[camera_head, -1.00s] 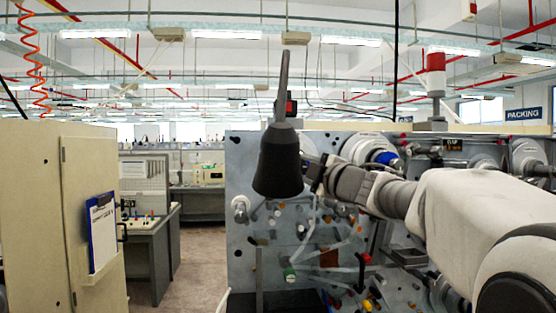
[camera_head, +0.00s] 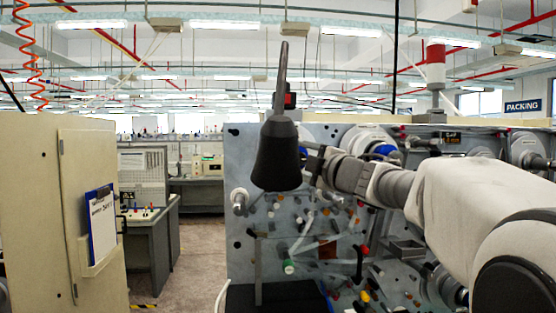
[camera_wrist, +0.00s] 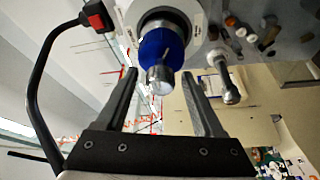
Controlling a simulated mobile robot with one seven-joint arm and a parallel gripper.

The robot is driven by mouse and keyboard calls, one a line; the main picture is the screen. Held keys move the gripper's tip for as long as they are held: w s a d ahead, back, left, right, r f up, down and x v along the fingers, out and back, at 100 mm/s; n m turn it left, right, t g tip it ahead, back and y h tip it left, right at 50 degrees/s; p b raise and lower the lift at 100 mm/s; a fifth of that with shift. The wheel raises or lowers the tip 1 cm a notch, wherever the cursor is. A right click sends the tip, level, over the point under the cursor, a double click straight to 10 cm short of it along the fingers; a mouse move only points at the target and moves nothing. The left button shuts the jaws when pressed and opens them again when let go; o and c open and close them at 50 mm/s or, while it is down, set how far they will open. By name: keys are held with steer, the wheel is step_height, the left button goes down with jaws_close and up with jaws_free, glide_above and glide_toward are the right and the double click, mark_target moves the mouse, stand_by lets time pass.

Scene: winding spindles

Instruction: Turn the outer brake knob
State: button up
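A spindle with a blue collar (camera_wrist: 160,47) and a rounded silver end knob (camera_wrist: 160,80) shows in the wrist view, in front of a white round disc. My gripper (camera_wrist: 158,76) is open, its dark fingers apart on either side of the silver knob in the picture; I cannot tell whether they touch it. A smaller silver knob on a stem (camera_wrist: 230,92) is to the right of the fingers. I cannot tell which one is the outer brake knob.
The grey machine panel (camera_head: 250,170) carries several guides, knobs and pale strips. A silver knob (camera_head: 239,197) sticks out near its left edge. A beige cabinet (camera_head: 40,200) is at left; open floor (camera_head: 195,260) lies between.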

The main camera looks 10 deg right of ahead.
steer(key=b+v, duration=0.3)
steer(key=v, duration=1.4)
steer(key=shift+s+b, duration=0.2)
steer(key=shift+b, duration=0.1)
steer(key=shift+d, duration=0.1)
